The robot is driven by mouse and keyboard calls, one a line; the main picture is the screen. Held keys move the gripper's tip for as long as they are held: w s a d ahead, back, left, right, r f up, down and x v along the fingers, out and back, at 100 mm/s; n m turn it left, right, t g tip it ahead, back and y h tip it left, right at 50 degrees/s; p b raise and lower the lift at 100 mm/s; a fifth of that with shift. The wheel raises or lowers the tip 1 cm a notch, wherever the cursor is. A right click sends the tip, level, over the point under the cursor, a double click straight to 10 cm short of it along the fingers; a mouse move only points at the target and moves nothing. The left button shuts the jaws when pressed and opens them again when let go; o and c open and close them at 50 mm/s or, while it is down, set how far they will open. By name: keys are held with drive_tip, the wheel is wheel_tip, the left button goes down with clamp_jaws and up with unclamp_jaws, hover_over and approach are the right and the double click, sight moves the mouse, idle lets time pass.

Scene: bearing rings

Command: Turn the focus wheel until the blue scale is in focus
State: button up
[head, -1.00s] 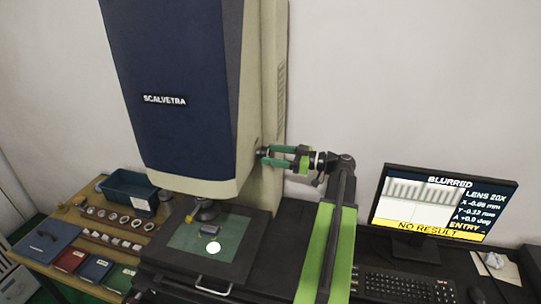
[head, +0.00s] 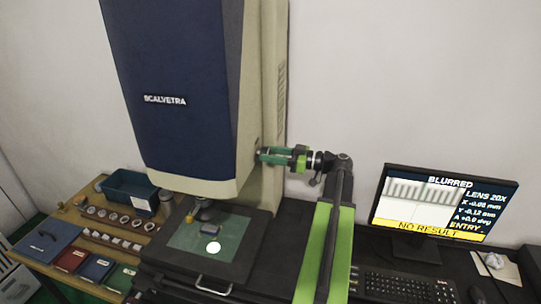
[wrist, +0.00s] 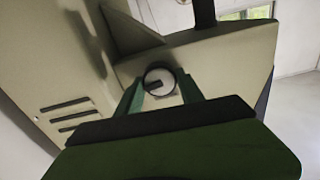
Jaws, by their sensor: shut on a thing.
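The focus wheel (wrist: 158,80) is a small round knob with a dark mark, on the side of the measuring machine (head: 190,90). My gripper (head: 260,154) reaches it from the right; in the wrist view the green fingers (wrist: 159,88) stand on both sides of the wheel, shut on it. The monitor (head: 440,205) reads "BLURRED" and "NO RESULT", with a row of grey stripes above a pale area.
A bright light spot (head: 213,248) lies on the green stage plate (head: 185,238). A wooden table (head: 65,212) at left holds a blue bin (head: 128,188), rings and several coloured boxes.

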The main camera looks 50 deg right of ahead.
drive_tip(key=m, duration=0.5)
drive_tip(key=o, duration=1.4)
drive_tip(key=shift+s, duration=0.1)
drive_tip(key=v, duration=1.7)
drive_tip(key=shift+s+d, duration=0.1)
drive_tip(key=shift+d, duration=0.05)
